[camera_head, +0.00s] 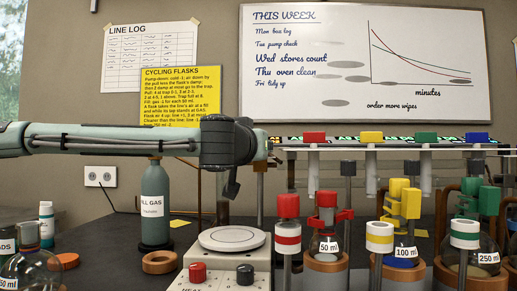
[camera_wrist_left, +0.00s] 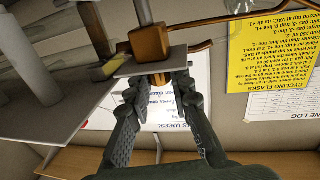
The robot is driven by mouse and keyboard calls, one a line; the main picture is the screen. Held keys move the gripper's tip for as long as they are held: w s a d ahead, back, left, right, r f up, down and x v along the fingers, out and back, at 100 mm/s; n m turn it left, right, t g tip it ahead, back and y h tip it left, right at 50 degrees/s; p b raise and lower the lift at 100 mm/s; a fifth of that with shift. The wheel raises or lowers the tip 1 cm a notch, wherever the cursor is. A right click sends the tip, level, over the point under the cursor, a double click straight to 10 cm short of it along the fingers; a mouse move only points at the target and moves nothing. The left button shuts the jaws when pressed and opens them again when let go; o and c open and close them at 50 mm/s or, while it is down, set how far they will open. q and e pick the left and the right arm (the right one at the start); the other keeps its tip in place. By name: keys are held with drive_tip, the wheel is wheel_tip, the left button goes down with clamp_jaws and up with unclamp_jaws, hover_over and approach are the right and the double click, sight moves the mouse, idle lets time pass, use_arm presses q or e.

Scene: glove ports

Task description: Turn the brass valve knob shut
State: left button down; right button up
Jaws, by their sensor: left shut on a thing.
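In the wrist view a brass-brown knob (camera_wrist_left: 160,79) sits between the fingertips of my left gripper (camera_wrist_left: 158,82). The fingers are closed on it, and a grey plate hides part of it. A brass-orange valve body (camera_wrist_left: 150,43) on a grey tube shows just beyond the plate, with a copper pipe running off to the right. In the head view my left gripper (camera_head: 234,182) is left of the valve rack, and its wrist hides the knob. How far the knob is turned cannot be told. My right gripper is not in view.
A rack rail with red, yellow, green and blue tabs (camera_head: 314,137) stands to the right, above several flasks (camera_head: 328,241). A hotplate (camera_head: 232,239) is below my left gripper. A grey-green gas bottle (camera_head: 154,205) stands left of it.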

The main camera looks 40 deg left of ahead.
use_arm(q)
drive_tip(key=c, duration=1.3)
unclamp_jaws()
drive_tip(key=shift+c, duration=0.2)
drive_tip(key=v, duration=1.2)
